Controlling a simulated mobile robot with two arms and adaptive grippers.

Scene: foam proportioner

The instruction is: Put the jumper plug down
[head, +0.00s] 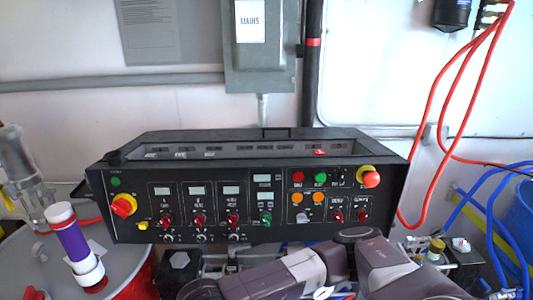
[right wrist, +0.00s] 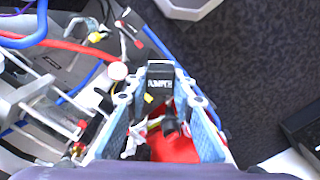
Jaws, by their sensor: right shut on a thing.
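The jumper plug (right wrist: 160,76) is a small black block with white lettering that seems to read "JUMPER". In the right wrist view it sits between the tips of my right gripper (right wrist: 160,88), whose blue-padded fingers are shut on it. Below the plug, between the fingers, are a dark cylindrical part and a red surface; I cannot tell whether the plug touches them. In the head view my right arm crosses the bottom edge, and neither its fingers nor the plug can be made out. My left gripper is in neither view.
A black control panel (head: 270,232) with knobs and lamps spans the middle of the head view. A purple-and-white cylinder (head: 72,242) stands at left. Red hoses (head: 426,130) hang at right, above blue hoses (head: 490,190). Hoses and fittings crowd the wrist view's left; dark floor (right wrist: 250,70) shows right.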

